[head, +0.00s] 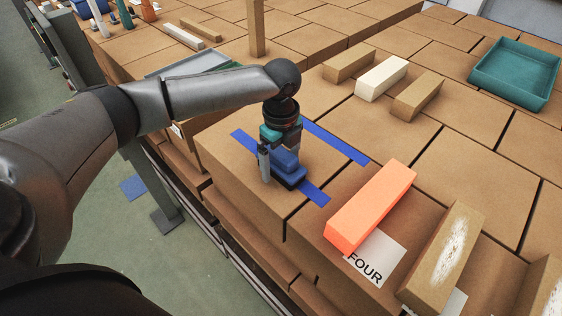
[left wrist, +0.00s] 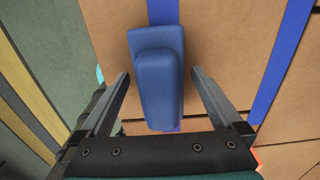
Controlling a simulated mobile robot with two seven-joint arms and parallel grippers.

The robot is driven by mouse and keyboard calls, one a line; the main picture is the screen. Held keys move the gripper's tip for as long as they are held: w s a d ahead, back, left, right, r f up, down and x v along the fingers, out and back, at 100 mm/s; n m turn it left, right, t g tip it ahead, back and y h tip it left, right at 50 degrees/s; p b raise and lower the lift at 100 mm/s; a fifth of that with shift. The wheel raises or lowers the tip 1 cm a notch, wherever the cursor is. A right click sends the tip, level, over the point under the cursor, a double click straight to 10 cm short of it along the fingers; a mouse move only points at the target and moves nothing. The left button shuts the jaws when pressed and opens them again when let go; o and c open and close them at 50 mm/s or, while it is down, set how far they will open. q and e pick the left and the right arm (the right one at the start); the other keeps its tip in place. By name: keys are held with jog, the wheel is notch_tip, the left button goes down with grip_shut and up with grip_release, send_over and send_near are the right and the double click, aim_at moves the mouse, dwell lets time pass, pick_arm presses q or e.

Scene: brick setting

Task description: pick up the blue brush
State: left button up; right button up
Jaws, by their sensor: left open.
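In the left wrist view the brush (left wrist: 157,85) shows as a narrower raised grip on a wider base. My left gripper (head: 280,164) points down over it and is open. In the left wrist view its two fingers (left wrist: 160,76) stand on either side of the brush, with a gap on both sides. The fingers partly hide the brush in the head view. My right gripper is not in view.
Blue tape (head: 337,143) runs beside the brush. An orange brick (head: 372,205) lies to the right, partly over a white card marked FOUR (head: 377,258). Several tan and white bricks and a teal tray (head: 515,73) are farther off. The block edge drops off at left.

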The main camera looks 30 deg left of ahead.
pick_arm(q)
jog(key=shift+c, duration=0.4)
jog(key=c, duration=1.5)
